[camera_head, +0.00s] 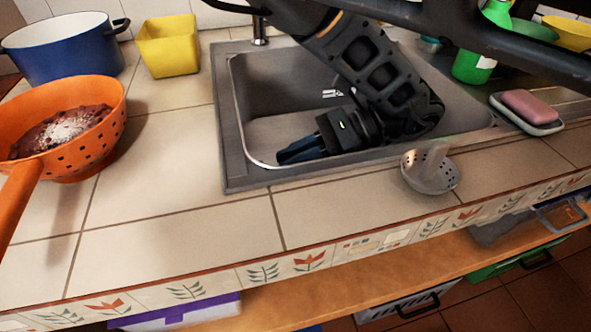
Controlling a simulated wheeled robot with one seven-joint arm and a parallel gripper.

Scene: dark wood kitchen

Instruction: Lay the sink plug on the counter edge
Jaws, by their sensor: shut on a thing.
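My gripper (283,157) reaches down into the grey metal sink (232,145), close to the inner side of its front rim. Its dark fingers point left and are shut, but what lies between them is hidden from this view. A grey round piece with holes and an upright knob (430,172) sits on the tiled counter (340,205), right of my gripper and near the front edge. It looks like a sink plug or strainer, and my gripper is apart from it.
An orange colander (95,135), a blue pot (65,50) and a yellow tub (168,45) stand on the left. The front middle counter is clear.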

